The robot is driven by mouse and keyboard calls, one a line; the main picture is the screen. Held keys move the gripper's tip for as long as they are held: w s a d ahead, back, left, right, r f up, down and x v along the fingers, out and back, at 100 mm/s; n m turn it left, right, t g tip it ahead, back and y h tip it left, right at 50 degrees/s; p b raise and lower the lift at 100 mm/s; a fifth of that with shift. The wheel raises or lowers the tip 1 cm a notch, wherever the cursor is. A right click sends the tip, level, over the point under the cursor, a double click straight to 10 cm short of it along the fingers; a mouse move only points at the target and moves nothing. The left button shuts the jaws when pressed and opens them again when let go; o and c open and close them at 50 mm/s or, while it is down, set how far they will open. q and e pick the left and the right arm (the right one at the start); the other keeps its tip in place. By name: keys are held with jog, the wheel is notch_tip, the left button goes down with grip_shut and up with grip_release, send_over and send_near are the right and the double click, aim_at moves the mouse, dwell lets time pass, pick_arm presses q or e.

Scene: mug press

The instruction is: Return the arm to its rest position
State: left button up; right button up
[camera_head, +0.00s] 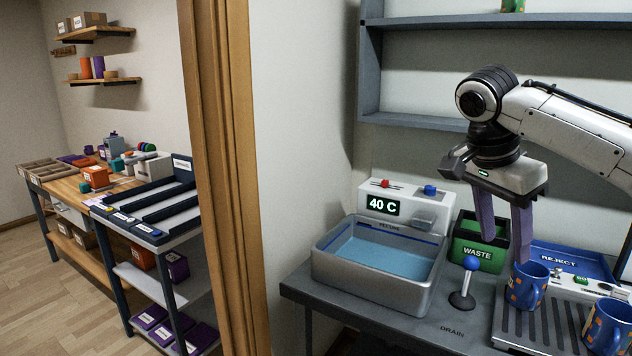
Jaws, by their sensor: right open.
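My right arm comes in from the right. My right gripper (504,234) points down with its two purple fingers apart, and nothing shows between them. It is above the bench, in front of the green waste bin (478,242) in the picture and just above and left of a blue patterned mug (527,286). I cannot tell whether a fingertip touches that mug. The mug stands upright on the ribbed drain tray (508,333). A second blue mug (607,327) is at the right edge, partly cut off. My left gripper does not show.
A metal water basin (378,302) with a 40 C display (383,206) stands left of the gripper. A blue-knobbed lever (462,297) rises from the bench. A blue reject tray (572,260) is behind the mugs. Grey shelves (480,122) hang on the wall behind.

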jog(key=w+a+f+n, duration=0.3)
jog(key=w+a+f, duration=0.1)
jog(key=f, duration=0.4)
jog(key=s+a+f+n+t+y, duration=0.1)
jog(key=s+a+f+n+y, duration=0.2)
jog(key=a+f, duration=0.55)
jog(key=s+a+f+n+t+y, duration=0.1)
jog(key=s+a+f+n+y, duration=0.4)
jog(key=f, duration=0.6)
jog(key=s+a+f+n+y, duration=0.1)
jog(key=a+f+n, duration=0.1)
jog(key=a+f, duration=0.75)
jog(key=s+d+f+n+t+y, duration=0.1)
jog(key=s+f+t, duration=0.2)
jog(key=s+f, duration=0.45)
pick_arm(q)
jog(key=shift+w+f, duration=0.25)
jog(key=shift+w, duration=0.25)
pick_arm(e)
jog(key=s+d+f+n+t+h, duration=0.2)
jog(key=s+d+f+h, duration=0.1)
jog(key=s+d, duration=1)
jog(key=shift+s+f+n, duration=0.3)
jog(key=shift+s+f, duration=0.3)
